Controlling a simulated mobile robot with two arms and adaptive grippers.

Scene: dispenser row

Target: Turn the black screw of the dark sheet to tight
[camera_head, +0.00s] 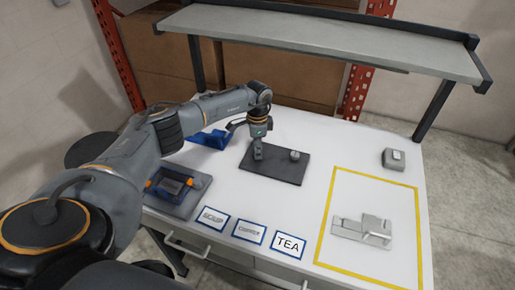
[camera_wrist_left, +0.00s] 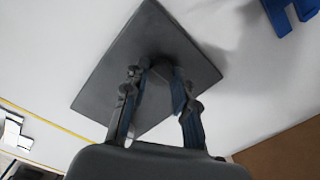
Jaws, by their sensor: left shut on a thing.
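The dark sheet (camera_head: 283,172) lies flat on the white table in the head view; it also fills the middle of the left wrist view (camera_wrist_left: 190,62). My left gripper (camera_head: 258,154) points down over its left part. In the left wrist view the fingers (camera_wrist_left: 159,76) are shut on a round dark knob, the black screw (camera_wrist_left: 160,70), which stands on the sheet. The gripper hides the screw in the head view, and no mark of how tight it is shows. My right gripper is not in view.
A small grey knob (camera_head: 294,155) stands on the sheet's right part. A blue part (camera_head: 211,139) lies behind left. A grey tray (camera_head: 190,207) and several labels, one reading TEA (camera_head: 289,245), are in front. A grey bracket (camera_head: 365,229) lies inside a yellow outline. A shelf (camera_head: 330,43) spans above.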

